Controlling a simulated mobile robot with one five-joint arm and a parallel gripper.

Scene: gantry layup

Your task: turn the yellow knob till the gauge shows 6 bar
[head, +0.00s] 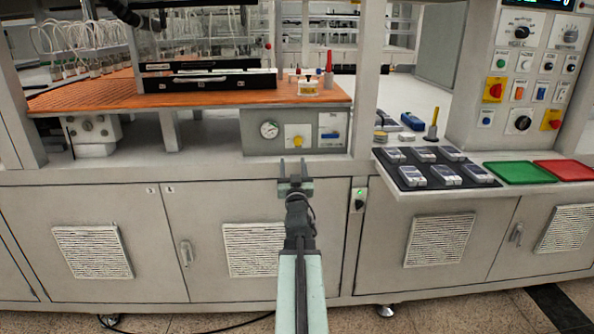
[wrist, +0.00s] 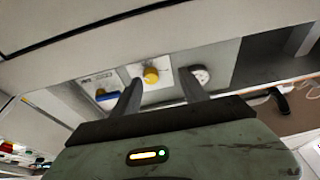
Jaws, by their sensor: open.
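The yellow knob (head: 297,141) sits on a white plate in the middle of a grey panel (head: 256,146) under the orange worktop. The round white gauge (head: 269,129) is on the same panel, left of the knob; its needle is too small to read. My gripper (head: 294,168) is open and empty, below and in front of the panel, with its fingers pointing at it. In the wrist view the knob (wrist: 151,75) shows between the two fingers (wrist: 158,92), beyond their tips and apart from them. The gauge (wrist: 200,75) shows there beside the right finger, partly covered by it.
A blue-handled part (head: 331,135) is on the panel right of the knob. The cabinet ledge (head: 230,172) runs below the panel. A black tray (head: 400,181) with several grey devices, a green tray (head: 517,172) and a red tray (head: 563,170) lie to the right.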

